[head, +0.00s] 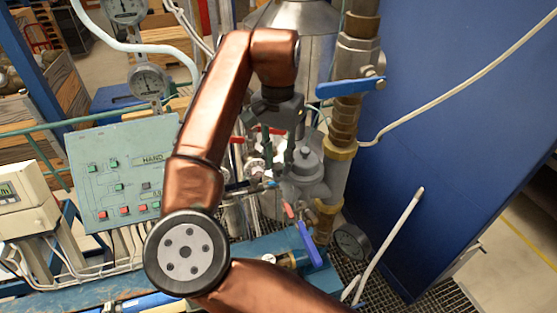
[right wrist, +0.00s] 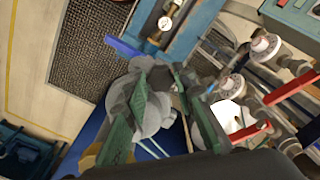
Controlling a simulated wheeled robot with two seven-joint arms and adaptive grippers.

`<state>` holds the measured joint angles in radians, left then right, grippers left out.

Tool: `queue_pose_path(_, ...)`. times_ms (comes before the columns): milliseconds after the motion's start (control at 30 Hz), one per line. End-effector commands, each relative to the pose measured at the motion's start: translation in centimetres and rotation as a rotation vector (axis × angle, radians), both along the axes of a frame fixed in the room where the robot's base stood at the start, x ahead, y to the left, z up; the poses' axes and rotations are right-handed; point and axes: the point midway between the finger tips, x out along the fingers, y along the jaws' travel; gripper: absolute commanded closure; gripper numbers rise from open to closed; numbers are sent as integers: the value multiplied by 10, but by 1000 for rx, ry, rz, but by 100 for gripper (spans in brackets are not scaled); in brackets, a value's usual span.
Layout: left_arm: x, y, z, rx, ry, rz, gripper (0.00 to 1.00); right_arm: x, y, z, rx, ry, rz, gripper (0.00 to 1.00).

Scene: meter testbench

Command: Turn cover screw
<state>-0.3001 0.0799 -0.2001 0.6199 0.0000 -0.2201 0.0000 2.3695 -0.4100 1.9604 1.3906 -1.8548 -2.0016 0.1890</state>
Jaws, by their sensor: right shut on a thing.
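The grey meter (head: 308,172) stands among the pipes right of centre in the head view, its round cover facing up. The cover screw (head: 304,152) is a small grey knob on top of it. My right gripper (head: 295,147) reaches down to it from above and is shut on it. In the right wrist view the green-padded fingers of my right gripper (right wrist: 163,80) stand on either side of the grey cover (right wrist: 152,116). The fingers partly hide the screw. My left gripper is not in view.
A brass pipe with a blue lever valve (head: 350,87) rises just right of the meter. A blue panel (head: 450,110) bounds the right side. A control box (head: 125,172) stands at left. Red-handled valves (right wrist: 290,90) sit close to the gripper in the right wrist view.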

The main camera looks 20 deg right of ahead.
Motion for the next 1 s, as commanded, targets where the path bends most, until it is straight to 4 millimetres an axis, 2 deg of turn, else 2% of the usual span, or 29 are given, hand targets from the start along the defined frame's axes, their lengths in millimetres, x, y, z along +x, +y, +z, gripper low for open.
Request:
queue_pose_path(667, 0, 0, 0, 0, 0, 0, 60, 0, 0, 0, 0, -1, 58, 100)
queue_pose_path(700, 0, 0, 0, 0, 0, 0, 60, 0, 0, 0, 0, -1, 58, 73)
queue_pose_path(900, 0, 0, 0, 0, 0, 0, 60, 0, 0, 0, 0, -1, 57, 59)
queue_pose_path(1000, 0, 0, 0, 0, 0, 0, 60, 0, 0, 0, 0, -1, 57, 58)
